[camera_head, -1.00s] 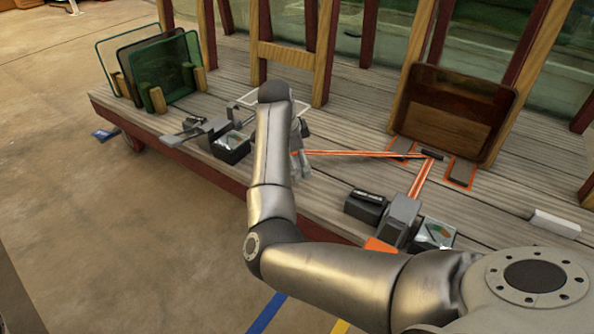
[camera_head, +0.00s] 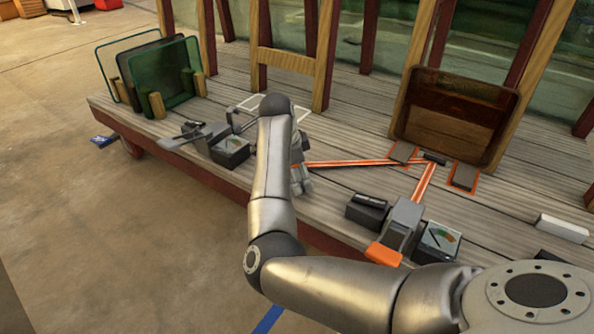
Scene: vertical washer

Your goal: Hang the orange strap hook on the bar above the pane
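An orange strap (camera_head: 365,162) lies on the grey plank deck. One stretch runs left toward my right gripper, and another (camera_head: 424,182) runs toward the front edge; they meet at a small dark piece (camera_head: 434,158). My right gripper (camera_head: 302,180) is low over the deck at the strap's left end, mostly hidden behind my own forearm. I cannot tell whether its fingers hold the strap. A dark brown pane (camera_head: 455,112) leans on wooden posts behind the strap. Which bar is meant is unclear; a wooden crossbar (camera_head: 286,59) joins two posts further left. My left gripper is not in view.
Framed green panes (camera_head: 166,76) stand in wooden blocks at the left. A grey clamp-like device with a gauge box (camera_head: 231,151) and a similar one (camera_head: 438,241) sit near the front edge. A white block (camera_head: 563,228) lies at the right. Open planks lie between.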

